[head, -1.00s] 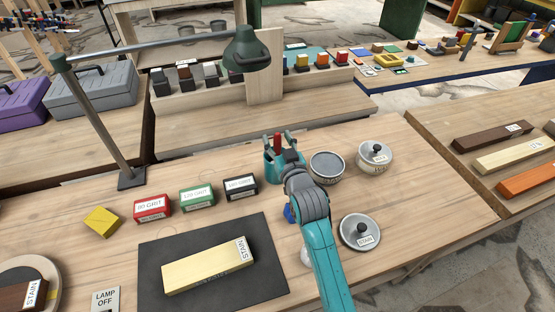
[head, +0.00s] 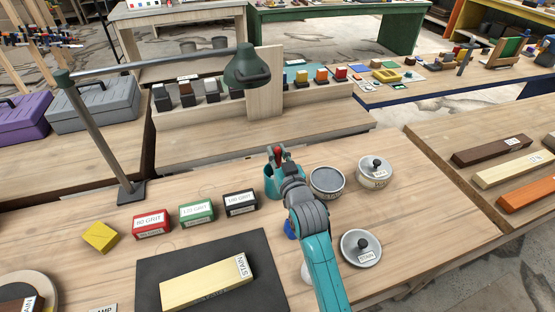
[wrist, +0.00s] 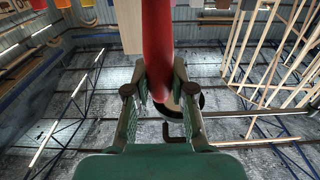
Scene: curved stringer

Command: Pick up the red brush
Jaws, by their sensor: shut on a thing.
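The red brush shows as a red handle (head: 278,152) at the mouth of a teal cup (head: 270,181) on the workbench. My gripper (head: 279,156) is shut on this handle. In the wrist view the red handle (wrist: 157,50) stands between the two fingers of my gripper (wrist: 160,90), running up out of the picture. The brush's lower end is hidden. I cannot tell whether it is clear of the cup.
Two round tins (head: 327,183) and (head: 375,172) stand right of the cup. A lid (head: 361,247) lies nearer. Grit boxes (head: 197,213) stand to the left, and a green lamp (head: 246,70) hangs behind. A stain board lies on a dark mat (head: 262,285).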

